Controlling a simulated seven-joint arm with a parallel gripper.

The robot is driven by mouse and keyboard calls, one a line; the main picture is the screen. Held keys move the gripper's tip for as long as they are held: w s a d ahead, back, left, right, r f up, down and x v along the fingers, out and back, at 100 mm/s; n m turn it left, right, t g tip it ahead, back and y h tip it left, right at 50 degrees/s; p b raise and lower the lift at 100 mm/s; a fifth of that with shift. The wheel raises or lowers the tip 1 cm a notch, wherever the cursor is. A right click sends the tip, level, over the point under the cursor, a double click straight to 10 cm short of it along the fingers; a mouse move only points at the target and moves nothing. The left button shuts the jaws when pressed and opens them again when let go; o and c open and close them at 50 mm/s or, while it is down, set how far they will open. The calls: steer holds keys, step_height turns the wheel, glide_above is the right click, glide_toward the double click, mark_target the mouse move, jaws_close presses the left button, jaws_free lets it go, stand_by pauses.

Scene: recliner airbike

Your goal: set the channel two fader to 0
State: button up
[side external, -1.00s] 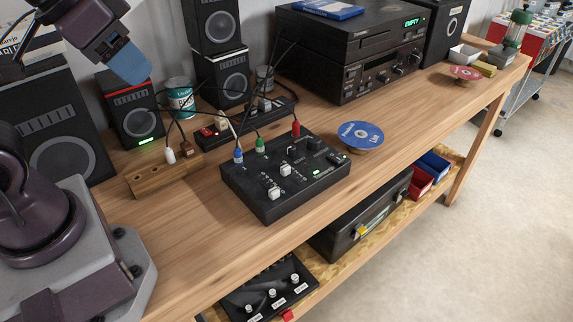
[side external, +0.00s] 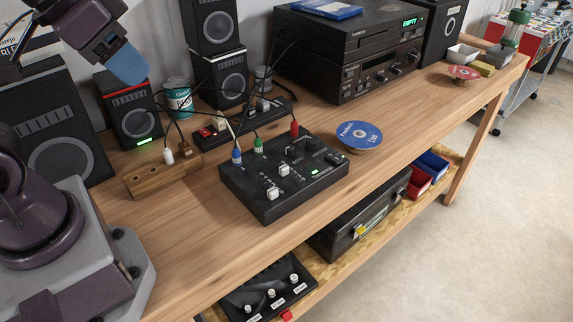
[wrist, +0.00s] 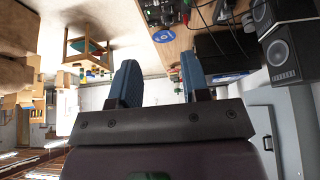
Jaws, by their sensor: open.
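The black mixer (side external: 302,188) sits on the wooden bench with blue, green and red plugs along its back edge. Two white fader caps, a nearer one (side external: 272,193) and a farther one (side external: 284,170), stand on its top. Their channel labels are too small to read. My gripper (side external: 130,66) is raised at the upper left, well away from the mixer, with its blue fingers pointing down. In the wrist view my gripper (wrist: 159,80) is open and empty, its two blue fingers apart. Part of the mixer (wrist: 160,14) shows at the top of that view.
A wooden block (side external: 160,177) with plugs and a power strip (side external: 215,137) lie left of and behind the mixer. A blue disc (side external: 360,135) lies right of it. Cables arch above the mixer's back. Speakers and a stereo stack (side external: 345,72) line the wall. The bench front is clear.

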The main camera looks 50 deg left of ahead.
steer(key=shift+f, duration=0.1)
stand_by(0.3)
steer(key=g, duration=0.6)
glide_above(285, 168)
step_height(285, 168, down, 17)
steer(key=f, duration=1.2)
steer(key=shift+a+f, duration=0.2)
steer(key=shift+f, duration=0.2)
jaws_close()
steer(key=shift+d, duration=0.1)
